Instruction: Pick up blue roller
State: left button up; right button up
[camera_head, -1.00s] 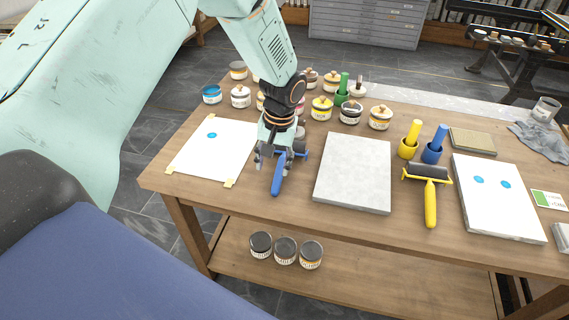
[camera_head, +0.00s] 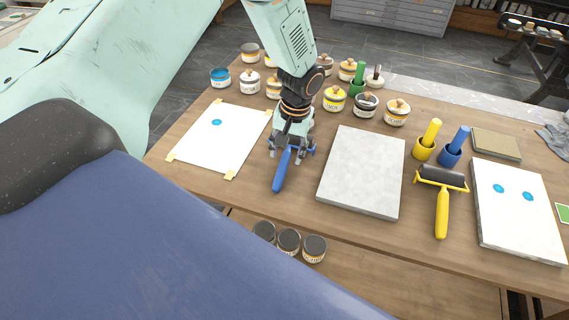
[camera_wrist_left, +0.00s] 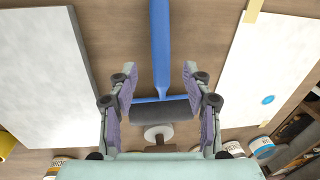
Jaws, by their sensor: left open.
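The blue roller lies on the wooden table between the taped paper and the grey slab, its blue handle (camera_head: 283,171) toward the front edge. In the left wrist view the blue handle (camera_wrist_left: 160,45) runs up the picture, and the dark roller drum (camera_wrist_left: 162,110) lies between the fingers. My left gripper (camera_head: 291,150) is over the roller's frame end, pointing down. It is open, with one finger on each side of the roller (camera_wrist_left: 161,85); I cannot tell whether they touch it. In the head view the gripper hides most of the drum. My right gripper is not in view.
The taped paper (camera_head: 222,143) lies left and the grey slab (camera_head: 363,170) right. A yellow roller (camera_head: 442,205), a second slab (camera_head: 515,215) and yellow and blue cups (camera_head: 450,155) stand farther right. Several ink jars (camera_head: 335,99) line the back. Dark-lidded jars (camera_head: 289,240) sit on the lower shelf.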

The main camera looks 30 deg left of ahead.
aim_at(285, 162)
pick_arm(q)
jog(key=f, duration=0.4)
jog(key=shift+s+a, duration=0.25)
jog(key=shift+f, duration=0.55)
jog(key=shift+s+r, duration=0.15)
jog(key=shift+r, duration=0.05)
jog(key=shift+c, duration=0.4)
jog(key=shift+w+f, duration=0.15)
jog(key=shift+w, duration=0.1)
jog(key=c, duration=0.5)
jog(key=shift+s, duration=0.2)
grip_shut()
jog(key=shift+w, duration=0.15)
